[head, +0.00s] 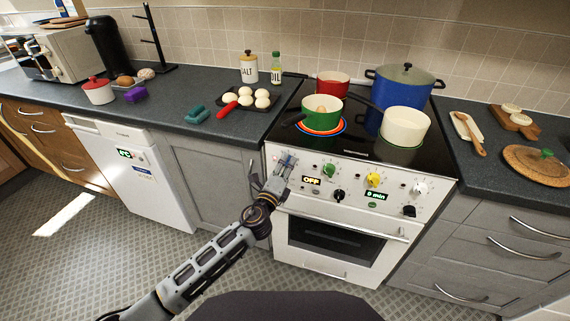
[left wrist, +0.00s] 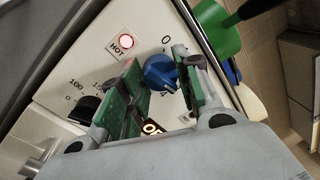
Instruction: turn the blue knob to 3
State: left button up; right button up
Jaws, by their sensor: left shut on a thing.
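The blue knob (left wrist: 160,73) is on the white stove front panel, between the two green-padded fingers of my left gripper (left wrist: 163,80) in the left wrist view. The gripper is shut on it. A printed 0 shows above the knob and a 4 below it; the other marks around it are covered by the fingers, and I cannot read its exact setting. In the head view my left gripper (head: 281,167) is at the left end of the stove panel (head: 345,173) and mostly hides the knob. My right gripper is not in view.
Green (head: 330,169), yellow (head: 374,180), white (head: 419,188) and black knobs sit along the panel. A green pot (head: 322,111) stands above a glowing ring on the front left burner. A cream pot (head: 405,126) stands right.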

pick_arm(q)
jog(key=shift+d+f, duration=0.1)
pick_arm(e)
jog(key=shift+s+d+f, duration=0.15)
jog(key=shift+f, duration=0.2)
pick_arm(q)
jog(key=shift+s, duration=0.1)
jog(key=o, duration=1.1)
jog(key=shift+c, duration=0.2)
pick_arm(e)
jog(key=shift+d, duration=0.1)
pick_arm(q)
jog(key=v, duration=1.1)
jog(key=shift+s+a, duration=0.2)
jog(key=shift+s, duration=0.2)
